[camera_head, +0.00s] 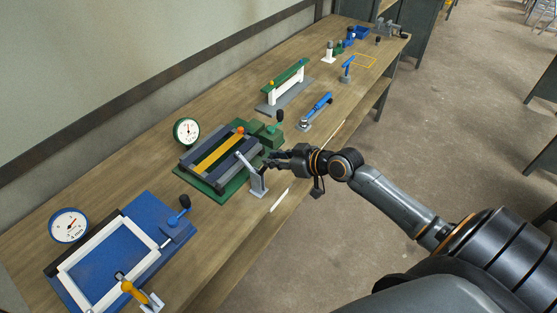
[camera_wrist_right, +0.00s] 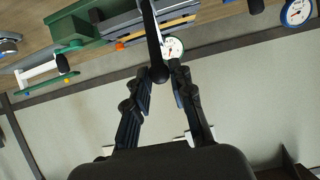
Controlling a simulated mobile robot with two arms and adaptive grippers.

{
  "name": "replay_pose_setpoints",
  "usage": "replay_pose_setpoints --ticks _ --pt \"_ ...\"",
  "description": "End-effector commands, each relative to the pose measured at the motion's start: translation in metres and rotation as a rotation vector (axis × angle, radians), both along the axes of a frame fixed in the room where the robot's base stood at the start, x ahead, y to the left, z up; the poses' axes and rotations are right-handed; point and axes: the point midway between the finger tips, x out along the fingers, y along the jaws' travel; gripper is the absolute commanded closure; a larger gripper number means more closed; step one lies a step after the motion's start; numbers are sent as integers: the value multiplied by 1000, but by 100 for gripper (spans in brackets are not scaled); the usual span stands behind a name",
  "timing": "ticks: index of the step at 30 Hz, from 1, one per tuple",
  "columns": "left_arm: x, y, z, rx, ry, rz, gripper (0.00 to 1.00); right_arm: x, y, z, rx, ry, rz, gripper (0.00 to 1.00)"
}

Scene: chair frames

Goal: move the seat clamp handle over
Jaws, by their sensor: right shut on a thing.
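A grey seat clamp (camera_head: 257,184) stands at the front edge of the green chair-frame fixture (camera_head: 232,188). Its pale lever arm slants up to the left over the fixture. My right gripper (camera_head: 270,160) reaches in from the right at the clamp. In the right wrist view, the dark clamp handle (camera_wrist_right: 154,45) with a rounded black end comes down between the fingertips of my right gripper (camera_wrist_right: 162,78). The gripper is shut on this handle. The fingers hide part of the handle in the head view. My left gripper is not in view.
The green fixture holds dark slats and a yellow bar (camera_head: 219,154); a green dial gauge (camera_head: 187,131) stands behind it. A blue fixture (camera_head: 115,262) with a yellow-handled clamp (camera_head: 133,291) is nearer. A blue clamp-like tool (camera_head: 318,108) lies beyond. The floor right of the bench is clear.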

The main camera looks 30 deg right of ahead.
Motion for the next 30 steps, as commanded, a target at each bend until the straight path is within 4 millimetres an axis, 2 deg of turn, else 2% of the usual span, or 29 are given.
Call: replay_pose_setpoints --ticks 9,21,30 --pt "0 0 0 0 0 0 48 3 0 3 1 -7 -1 95" --pt "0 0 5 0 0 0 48 26 9 11 1 -7 -1 95" --pt "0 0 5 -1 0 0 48 30 12 11 0 -5 -1 95"
